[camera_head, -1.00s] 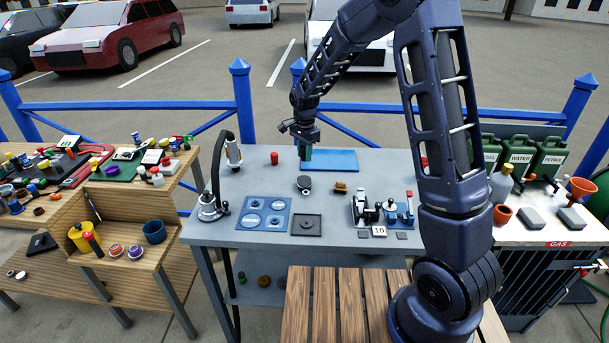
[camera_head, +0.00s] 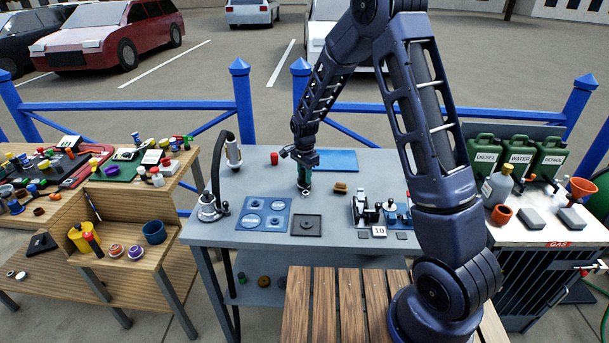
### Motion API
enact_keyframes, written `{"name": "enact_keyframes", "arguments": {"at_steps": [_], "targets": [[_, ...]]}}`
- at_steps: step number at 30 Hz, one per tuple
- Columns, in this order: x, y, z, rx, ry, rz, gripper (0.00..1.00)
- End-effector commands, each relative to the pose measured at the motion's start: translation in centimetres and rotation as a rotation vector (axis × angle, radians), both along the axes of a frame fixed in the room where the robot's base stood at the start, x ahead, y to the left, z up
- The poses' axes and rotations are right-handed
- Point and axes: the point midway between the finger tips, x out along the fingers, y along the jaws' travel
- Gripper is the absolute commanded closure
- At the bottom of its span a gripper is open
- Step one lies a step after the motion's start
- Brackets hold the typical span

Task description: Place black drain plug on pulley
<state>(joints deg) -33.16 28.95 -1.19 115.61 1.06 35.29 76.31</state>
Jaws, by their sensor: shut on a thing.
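My gripper (camera_head: 304,184) points straight down over the middle of the grey table, its fingers shut. The thing between them is very small and mostly hidden; I take it to be the black drain plug. The pulley, a small dark block with a pale metal ring (camera_head: 306,193) at its near end, lies on the table directly under the fingertips. The gripper covers most of the pulley, and only the ring end shows clearly. I cannot tell whether the plug touches the pulley.
A blue mat (camera_head: 337,160) lies behind the gripper, and a red cylinder (camera_head: 274,158) stands to the left. A brown brush-like item (camera_head: 340,188) is close on the right. A blue plate (camera_head: 264,214) and a dark square tray (camera_head: 307,225) lie in front. A clamp device (camera_head: 364,208) stands further right.

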Motion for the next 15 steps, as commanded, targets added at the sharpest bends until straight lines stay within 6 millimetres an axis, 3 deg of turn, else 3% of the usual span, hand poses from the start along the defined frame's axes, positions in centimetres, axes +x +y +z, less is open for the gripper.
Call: {"name": "enact_keyframes", "arguments": {"at_steps": [5,6,9,15], "targets": [[-0.01,-0.01,-0.24,-0.001,0.001,0.000,0.93],[-0.01,-0.01,-0.29,-0.001,0.001,0.000,0.69],[-0.01,-0.01,-0.25,0.000,0.000,0.000,0.49],[-0.01,-0.01,-0.25,0.000,0.000,0.000,0.49]]}}
